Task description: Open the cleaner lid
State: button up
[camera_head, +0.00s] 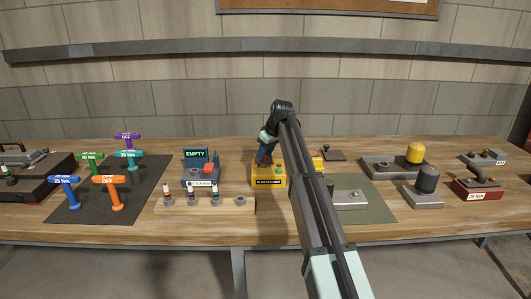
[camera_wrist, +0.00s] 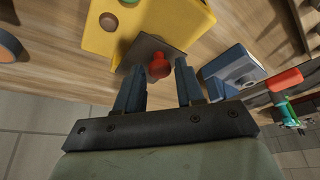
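The cleaner is a yellow box (camera_head: 269,182) with a dark label, near the middle of the bench. In the wrist view its yellow body (camera_wrist: 165,18) fills the top, with a dark lid plate (camera_wrist: 146,48) bearing a red knob (camera_wrist: 159,67). The lid looks closed, though its edges are partly hidden. My gripper (camera_wrist: 160,65) is open, with its two fingers on either side of the red knob; a gap shows between the knob and each finger. In the head view my gripper (camera_head: 265,155) is over the cleaner's left part, and my arm hides its right side.
A blue-grey device with an "EMPTY" screen (camera_head: 195,157) stands left of the cleaner. A wooden rack (camera_head: 215,207) with several plugs lies in front. Coloured T-handle tools stand on a dark mat (camera_head: 148,187) at the left. Metal fixtures (camera_head: 378,170) stand at the right.

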grip_shut()
dwell(0.3)
jog(key=shift+w+r+g, duration=0.5)
jog(key=shift+w+g, duration=0.15)
jog(key=shift+g, duration=0.15)
jog(key=shift+w+r+m+g, duration=0.3)
jog(key=shift+w+r+g, duration=0.25)
jog(key=shift+g, duration=0.45)
jog(key=shift+r+g, duration=0.1)
jog(key=shift+g, duration=0.4)
jog(key=shift+o, duration=1.7)
grip_release()
